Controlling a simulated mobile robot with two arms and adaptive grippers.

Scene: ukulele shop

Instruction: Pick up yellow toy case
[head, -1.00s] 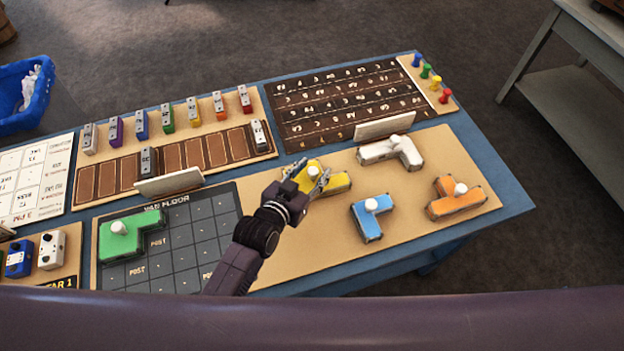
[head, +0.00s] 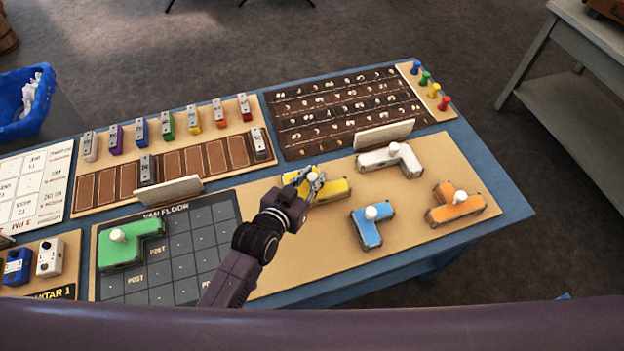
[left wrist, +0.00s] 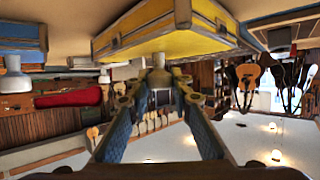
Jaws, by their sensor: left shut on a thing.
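The yellow toy case (head: 334,191) lies on the tan board right of the dark grid marked "VAN FLOOR". My left gripper (head: 312,179) is over its left part and hides some of it. In the left wrist view the yellow case (left wrist: 160,36) shows large, with its pale knob (left wrist: 159,60) between the fingertips of my left gripper (left wrist: 158,78). The fingers are shut on that knob. Whether the case touches the board cannot be told. My right gripper is not in view.
A blue case (head: 366,228), a white case (head: 391,159) and an orange case (head: 456,204) lie to the right on the board. A green case (head: 130,242) lies on the grid (head: 190,255). An upright tan card (head: 384,133) stands behind.

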